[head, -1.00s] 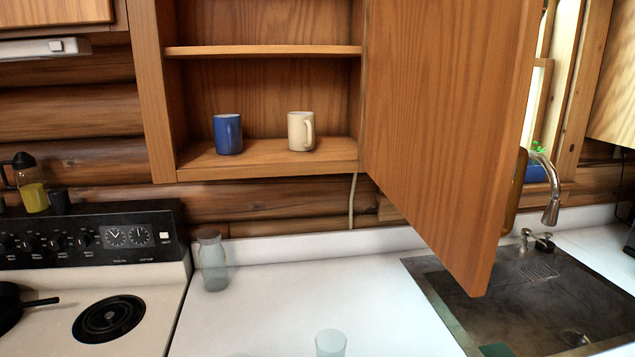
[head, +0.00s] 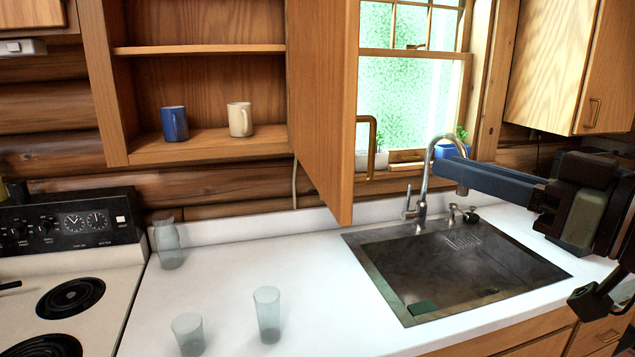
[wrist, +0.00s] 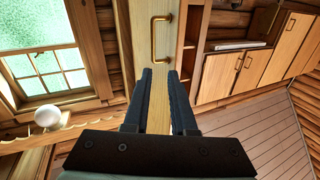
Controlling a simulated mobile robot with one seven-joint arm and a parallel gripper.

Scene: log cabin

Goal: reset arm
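My gripper (head: 455,172) is at the right of the head view, in front of the sink and window, with its dark fingers pointing left. In the wrist view its two fingers (wrist: 159,74) stand apart with nothing held between them. The open cabinet door (head: 328,100) is left of the gripper, with a clear gap between them in the head view. Its bronze handle (head: 366,148) faces the gripper side. In the wrist view the handle (wrist: 161,38) shows beyond the fingertips.
A blue mug (head: 174,124) and a cream mug (head: 240,120) stand in the open cabinet. Two clear glasses (head: 267,314) (head: 188,334) and a glass jar (head: 168,246) stand on the white counter.

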